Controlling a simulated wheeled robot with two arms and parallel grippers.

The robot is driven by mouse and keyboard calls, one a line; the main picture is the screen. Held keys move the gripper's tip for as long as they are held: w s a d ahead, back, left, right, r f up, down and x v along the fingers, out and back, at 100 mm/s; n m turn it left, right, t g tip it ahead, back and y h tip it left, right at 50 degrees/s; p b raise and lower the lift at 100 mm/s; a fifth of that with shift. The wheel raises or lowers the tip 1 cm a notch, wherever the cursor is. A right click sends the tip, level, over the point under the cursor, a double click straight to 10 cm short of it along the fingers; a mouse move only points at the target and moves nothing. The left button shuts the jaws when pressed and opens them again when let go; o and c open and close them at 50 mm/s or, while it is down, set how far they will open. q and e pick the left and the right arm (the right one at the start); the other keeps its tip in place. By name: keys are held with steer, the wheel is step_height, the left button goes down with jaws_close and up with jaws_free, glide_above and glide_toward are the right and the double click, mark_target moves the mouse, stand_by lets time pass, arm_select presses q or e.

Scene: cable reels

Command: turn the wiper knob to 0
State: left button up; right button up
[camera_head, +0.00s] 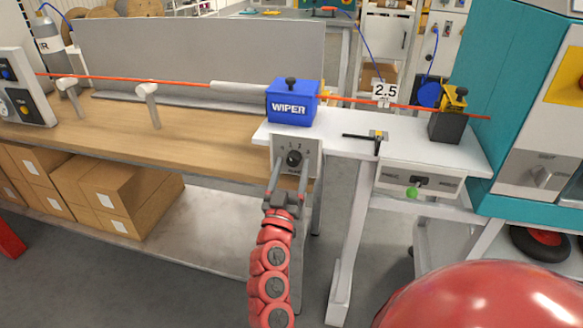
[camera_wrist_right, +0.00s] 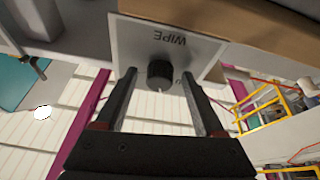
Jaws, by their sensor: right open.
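The wiper knob (camera_head: 294,158) is a small black round knob on a grey panel (camera_head: 283,141) under the blue WIPER box (camera_head: 290,105). Faint numbers sit above it, too small to read surely. My right gripper (camera_head: 295,166) is open in front of the panel, one finger to each side of the knob. In the right wrist view the knob (camera_wrist_right: 160,73) lies between the two fingertips (camera_wrist_right: 158,77), with gaps on both sides. The panel shows upside down there, and a white mark on the knob points to the picture's bottom. My left gripper is not in view.
An orange cable (camera_head: 130,79) runs through the blue box past a 2.5 sign (camera_head: 384,92). A white table (camera_head: 345,133) and wooden bench (camera_head: 200,138) adjoin the panel. A black T-shaped tool (camera_head: 376,138) lies on the white table. Boxes (camera_head: 125,190) stand below the bench.

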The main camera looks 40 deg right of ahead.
jaws_close()
steer(key=shift+n, duration=0.4)
steer(key=shift+s+n+t+y, duration=0.1)
steer(key=shift+n+t+y, duration=0.3)
steer(key=shift+n, duration=0.4)
steer(key=shift+r+n+t+y+p, duration=0.3)
steer(key=shift+n+y+p, duration=0.2)
steer(key=shift+n, duration=0.6)
steer(key=n+y+p, duration=0.1)
steer(key=n+p, duration=0.1)
steer(key=n, duration=0.1)
steer(key=shift+s+d+t, duration=0.15)
steer(key=shift+t, duration=0.25)
steer(key=shift+f+n+y+p, duration=0.1)
steer(key=shift+n+y+p, duration=0.9)
steer(key=shift+n+p, duration=0.75)
steer(key=shift+n, duration=0.25)
